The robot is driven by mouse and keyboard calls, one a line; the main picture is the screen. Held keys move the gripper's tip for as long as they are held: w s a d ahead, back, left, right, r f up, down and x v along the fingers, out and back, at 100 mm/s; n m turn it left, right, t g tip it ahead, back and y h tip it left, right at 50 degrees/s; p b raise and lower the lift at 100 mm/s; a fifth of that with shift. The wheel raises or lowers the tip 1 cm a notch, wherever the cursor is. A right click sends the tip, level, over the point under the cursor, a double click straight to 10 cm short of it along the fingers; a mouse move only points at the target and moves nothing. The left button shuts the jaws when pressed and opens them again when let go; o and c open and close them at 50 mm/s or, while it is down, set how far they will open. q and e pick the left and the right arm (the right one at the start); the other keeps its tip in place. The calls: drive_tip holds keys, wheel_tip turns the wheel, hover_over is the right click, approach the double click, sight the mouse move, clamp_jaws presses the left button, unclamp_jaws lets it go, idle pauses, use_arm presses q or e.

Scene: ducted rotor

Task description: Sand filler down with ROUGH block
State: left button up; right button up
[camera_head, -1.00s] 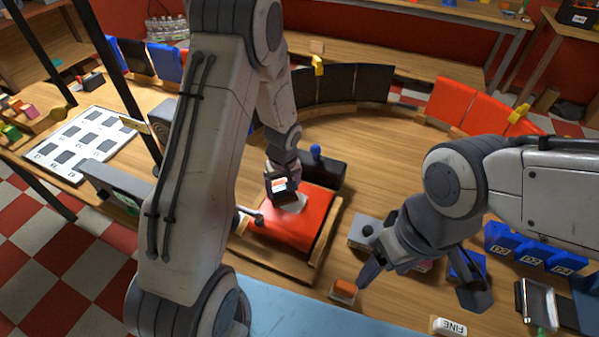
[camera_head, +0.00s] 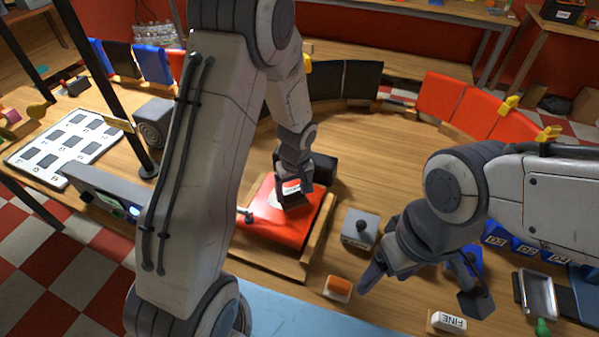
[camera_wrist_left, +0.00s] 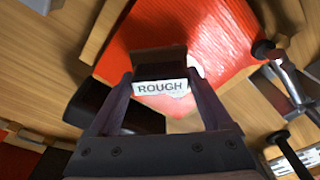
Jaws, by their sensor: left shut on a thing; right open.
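My left gripper (camera_head: 293,192) is shut on the ROUGH block (camera_wrist_left: 160,88), a dark block with a white label. The block is over the red panel (camera_head: 268,225), at or very near its surface; I cannot tell whether it touches. The red panel also fills the top of the left wrist view (camera_wrist_left: 220,35). A pale filler patch (camera_wrist_left: 196,68) shows at the block's right side and is partly hidden by it. My right gripper (camera_head: 424,288) is open and empty above the table's front right.
The FINE block (camera_head: 448,321) lies at the front edge. A wooden frame edges the panel. Free table lies behind, at centre right.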

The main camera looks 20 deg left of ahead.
use_arm(q)
drive_tip(key=r, duration=0.1)
drive_tip(key=r+p, duration=0.2)
drive_tip(key=shift+s+d+r, duration=0.1)
drive_tip(key=shift+d+r, duration=0.15)
drive_tip(key=shift+r, duration=0.15)
drive_tip(key=shift+r+p, duration=0.3)
drive_tip(key=shift+p, duration=0.2)
drive_tip(key=shift+r+p, duration=1.35)
drive_tip(key=shift+r, duration=0.55)
